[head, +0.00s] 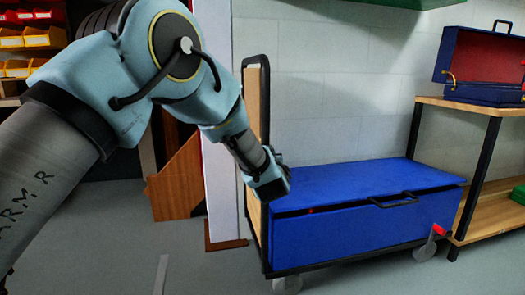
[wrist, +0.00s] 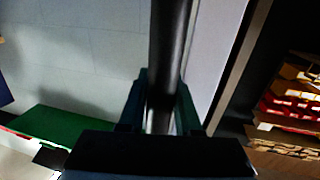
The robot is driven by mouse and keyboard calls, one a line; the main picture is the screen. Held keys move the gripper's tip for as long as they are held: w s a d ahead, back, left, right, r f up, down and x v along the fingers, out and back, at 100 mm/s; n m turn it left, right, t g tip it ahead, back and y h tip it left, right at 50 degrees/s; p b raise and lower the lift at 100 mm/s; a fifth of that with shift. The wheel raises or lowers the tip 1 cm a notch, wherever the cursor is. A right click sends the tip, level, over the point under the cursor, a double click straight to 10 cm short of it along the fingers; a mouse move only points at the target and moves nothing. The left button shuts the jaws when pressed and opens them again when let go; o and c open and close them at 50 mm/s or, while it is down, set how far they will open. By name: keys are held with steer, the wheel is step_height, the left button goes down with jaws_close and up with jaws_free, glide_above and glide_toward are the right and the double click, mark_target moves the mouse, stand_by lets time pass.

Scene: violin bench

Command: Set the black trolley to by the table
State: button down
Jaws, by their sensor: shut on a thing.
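The black trolley (head: 264,110) stands in the middle of the head view, with its upright push handle at its left end and a low deck on casters. A large blue box (head: 350,230) with a handle on its front rests on the deck. My gripper (head: 270,182) is at the trolley's handle end, above the box's left side. In the wrist view, the fingers of my gripper (wrist: 161,105) are shut around a black upright bar (wrist: 168,50), the trolley's handle. The table (head: 470,106), wood-topped with black legs, stands just right of the trolley.
An open blue case (head: 482,65) with a red lining sits on the table. A caster with a red tab (head: 438,230) is at the trolley's front right, close to a table leg. Wooden panels (head: 178,180) lean behind on the left. The floor (head: 190,265) in front is clear.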

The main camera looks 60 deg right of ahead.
steer(key=shift+s+d+r, duration=0.15)
steer(key=shift+s+d, duration=0.05)
steer(key=shift+s, duration=0.15)
steer(key=c, duration=0.9)
jaws_free()
steer(key=o, duration=0.3)
steer(key=shift+w, duration=0.1)
steer(key=p+v, duration=0.2)
steer(key=v, duration=0.8)
steer(key=shift+s+a, duration=0.2)
steer(key=shift+a, duration=0.15)
